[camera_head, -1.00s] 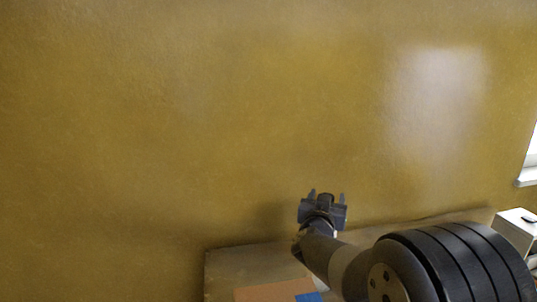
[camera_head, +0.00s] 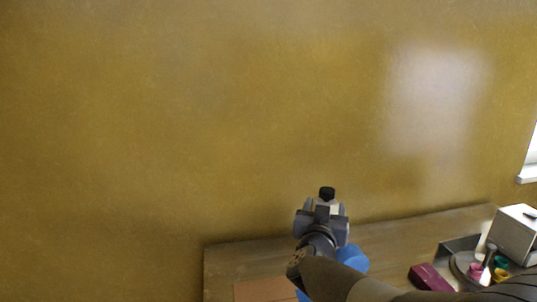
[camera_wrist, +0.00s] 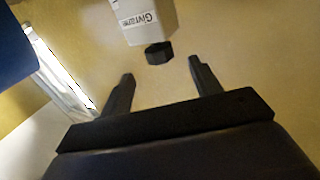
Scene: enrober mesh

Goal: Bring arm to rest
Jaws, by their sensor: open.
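My gripper (camera_head: 322,208) shows in the head view above the back edge of the wooden table (camera_head: 400,235), in front of the yellow wall. In the wrist view my gripper (camera_wrist: 165,85) has its two dark fingers spread apart, with nothing between them. A white bottle-like thing with printed lettering (camera_wrist: 142,15) and a black cap (camera_wrist: 158,53) lies beyond the fingertips, apart from them. A black cap (camera_head: 327,192) also shows just past my gripper in the head view; its body is mostly hidden.
A blue object (camera_head: 352,257) is on the table, partly behind my arm. An orange-brown mat (camera_head: 262,290) lies at the front left.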

